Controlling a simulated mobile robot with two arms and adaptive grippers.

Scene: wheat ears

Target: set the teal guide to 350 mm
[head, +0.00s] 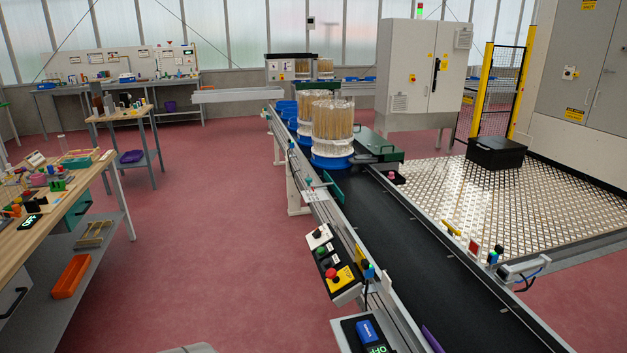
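A dark green guide plate (334,188) stands at the left rail of the black conveyor, with a thin rod reaching left over the rail. It may be the teal guide; its shade is hard to tell. A larger green piece (380,146) sits across the belt farther back, beside the blue-based clear containers. No readable millimetre scale or setting shows at this distance. A display box (377,348) with green characters is cut off at the bottom edge. Neither of my grippers is in view.
The conveyor belt (430,245) is clear in front of the container of wheat ears (332,122). A control box (334,268) with a red button hangs at the left rail. A purple guide (432,340) lies near the front. Red floor (200,240) is free on the left, before a cluttered workbench (75,212).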

